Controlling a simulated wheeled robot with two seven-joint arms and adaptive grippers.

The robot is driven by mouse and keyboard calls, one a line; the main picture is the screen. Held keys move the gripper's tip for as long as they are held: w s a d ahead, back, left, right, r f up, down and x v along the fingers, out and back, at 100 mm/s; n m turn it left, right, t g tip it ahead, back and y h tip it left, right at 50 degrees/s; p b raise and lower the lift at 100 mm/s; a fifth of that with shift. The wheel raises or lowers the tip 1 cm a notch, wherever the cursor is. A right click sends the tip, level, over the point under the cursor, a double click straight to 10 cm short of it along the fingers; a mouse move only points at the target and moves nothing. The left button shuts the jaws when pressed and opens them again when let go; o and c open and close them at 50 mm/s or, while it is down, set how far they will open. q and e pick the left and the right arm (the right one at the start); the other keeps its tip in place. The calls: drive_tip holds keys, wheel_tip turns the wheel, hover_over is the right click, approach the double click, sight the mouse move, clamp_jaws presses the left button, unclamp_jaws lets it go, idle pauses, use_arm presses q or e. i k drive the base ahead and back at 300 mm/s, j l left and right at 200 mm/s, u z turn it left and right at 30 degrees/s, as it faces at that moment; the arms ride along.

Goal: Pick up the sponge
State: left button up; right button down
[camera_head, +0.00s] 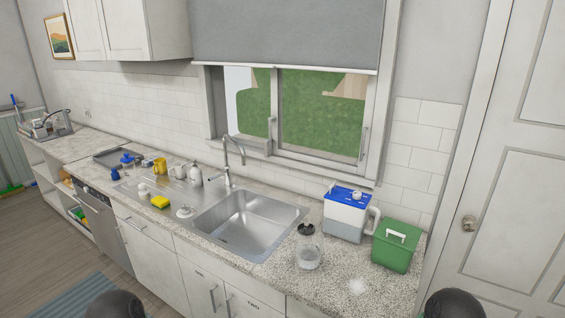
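A small bright yellow block (160,202), which looks like the sponge, lies on the drainboard (135,183) left of the sink basin. Nothing touches it from above. A white round item (143,190) sits just left of it and another white item (184,212) just right of it. Neither of my grippers is in view. Only dark rounded parts of my own arms show at the bottom edge, left and right, far from the sponge.
The steel sink basin (243,222) has a tall faucet (228,160) behind it. A yellow mug (160,166) and white bottle (196,174) stand behind the sponge. A glass jar (308,250), blue-topped container (345,215) and green bin (395,247) stand at right.

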sight(160, 202)
drive_tip(key=i+j, duration=0.25)
drive_tip(key=j, duration=0.15)
drive_tip(key=i+j, duration=0.25)
drive_tip(key=j, duration=0.15)
drive_tip(key=i+j, duration=0.25)
drive_tip(key=j, duration=0.15)
drive_tip(key=i+j, duration=0.55)
drive_tip(key=j, duration=0.2)
drive_tip(key=i+j+z, duration=0.1)
drive_tip(key=j, duration=0.35)
drive_tip(key=i+j, duration=0.15)
drive_tip(key=j, duration=0.35)
drive_tip(key=i+j+z, duration=0.15)
drive_tip(key=j, duration=0.3)
drive_tip(key=i+j, duration=0.1)
drive_tip(key=j, duration=0.4)
drive_tip(key=i+j+z, duration=0.15)
drive_tip(key=j, duration=0.35)
drive_tip(key=k, duration=0.05)
